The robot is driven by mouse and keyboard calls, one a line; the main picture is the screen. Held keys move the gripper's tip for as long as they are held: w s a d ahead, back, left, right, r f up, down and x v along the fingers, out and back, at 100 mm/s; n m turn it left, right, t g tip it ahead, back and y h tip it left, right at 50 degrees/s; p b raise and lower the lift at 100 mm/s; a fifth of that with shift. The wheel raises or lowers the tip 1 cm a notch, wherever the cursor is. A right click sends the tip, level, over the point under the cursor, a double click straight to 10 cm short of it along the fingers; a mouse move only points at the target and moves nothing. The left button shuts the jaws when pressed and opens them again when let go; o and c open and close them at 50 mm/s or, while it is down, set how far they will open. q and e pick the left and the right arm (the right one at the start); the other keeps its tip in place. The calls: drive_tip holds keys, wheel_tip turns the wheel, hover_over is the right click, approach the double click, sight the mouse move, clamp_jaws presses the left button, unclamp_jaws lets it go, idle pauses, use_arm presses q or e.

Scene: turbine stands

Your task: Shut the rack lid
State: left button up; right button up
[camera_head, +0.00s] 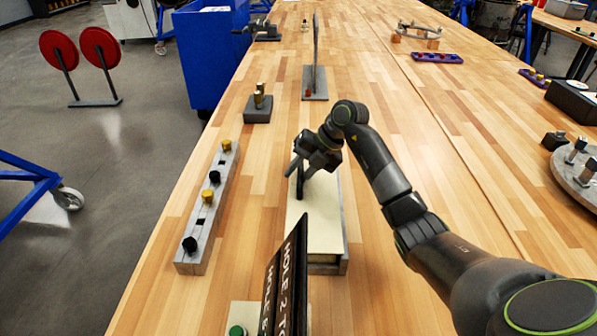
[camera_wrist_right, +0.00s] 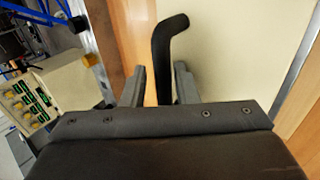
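The rack (camera_head: 343,240) is a long, low grey box on the wooden bench in the head view. Its cream lid (camera_head: 322,228) lies about flat over it; I cannot tell whether it is fully seated. A black bent handle (camera_head: 300,186) stands on the lid and also shows in the right wrist view (camera_wrist_right: 165,55). My right gripper (camera_head: 298,165) is over the lid at the handle. In the right wrist view its fingers (camera_wrist_right: 160,88) are apart, one on each side of the handle, with a gap at the left finger. My left gripper is not in view.
A grey strip with black and gold knobs (camera_head: 208,215) lies left of the rack. A dark lettered sign (camera_head: 285,285) stands in front of it. A small grey block with gold pins (camera_head: 257,108) and an upright plate on a base (camera_head: 315,85) stand beyond.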

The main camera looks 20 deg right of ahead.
drive_tip(key=shift+d+f, duration=0.1)
drive_tip(key=shift+f, duration=0.1)
drive_tip(key=b+v, duration=0.3)
drive_tip(key=v, duration=1.4)
drive_tip(key=shift+r, duration=0.35)
